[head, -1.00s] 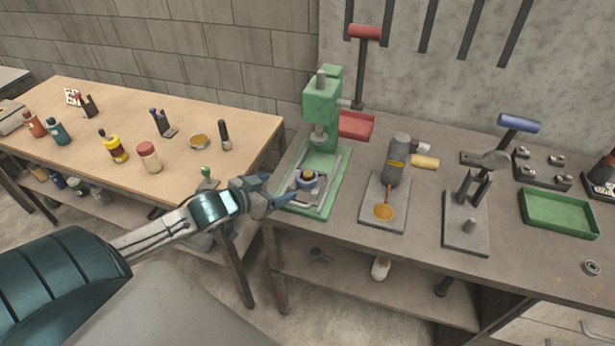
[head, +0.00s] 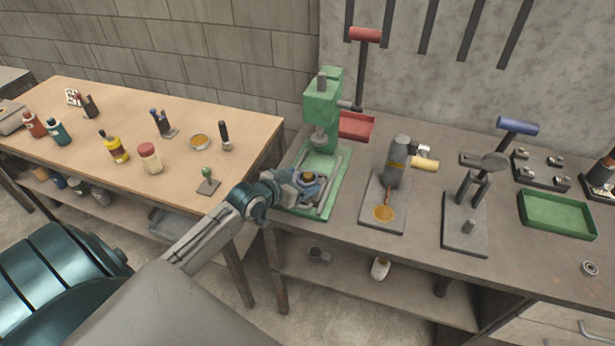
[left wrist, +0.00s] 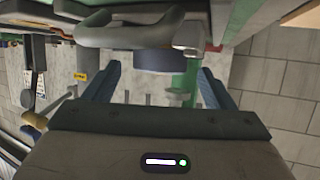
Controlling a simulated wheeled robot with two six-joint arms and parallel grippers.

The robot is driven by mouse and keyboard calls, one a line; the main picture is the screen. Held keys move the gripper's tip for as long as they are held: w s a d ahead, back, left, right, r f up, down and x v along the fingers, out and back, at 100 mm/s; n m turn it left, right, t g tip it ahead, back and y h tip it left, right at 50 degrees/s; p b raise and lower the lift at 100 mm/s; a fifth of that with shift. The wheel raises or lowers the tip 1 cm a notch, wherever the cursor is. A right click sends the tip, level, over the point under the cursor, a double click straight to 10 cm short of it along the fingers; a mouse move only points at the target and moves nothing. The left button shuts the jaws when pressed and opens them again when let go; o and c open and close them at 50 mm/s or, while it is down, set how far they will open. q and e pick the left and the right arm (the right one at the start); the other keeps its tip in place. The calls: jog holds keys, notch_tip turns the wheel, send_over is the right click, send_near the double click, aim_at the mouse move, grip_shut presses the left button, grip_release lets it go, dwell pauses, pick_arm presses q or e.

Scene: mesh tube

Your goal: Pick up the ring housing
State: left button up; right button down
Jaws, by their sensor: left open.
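The ring housing (head: 308,177), a small dark blue-grey ring with a brass-coloured part at its centre, sits on the base of the green press (head: 322,115). In the left wrist view the dark blue ring (left wrist: 160,62) shows at the upper middle, between my blue fingers. My left gripper (head: 303,186) is open, with its fingers around the ring in the head view and partly hiding it. I cannot tell whether the fingers touch it. My right gripper is in neither current view.
The press column and ram stand just behind and above the ring. A wooden table (head: 75,120) with bottles stands left.

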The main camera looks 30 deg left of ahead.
pick_arm(q)
jog(key=shift+w+d+f, duration=0.1)
jog(key=shift+w+f, duration=0.15)
jog(key=shift+w, duration=0.35)
jog(key=c, duration=1.2)
jog(key=shift+c, duration=0.3)
jog(key=shift+r, duration=0.2)
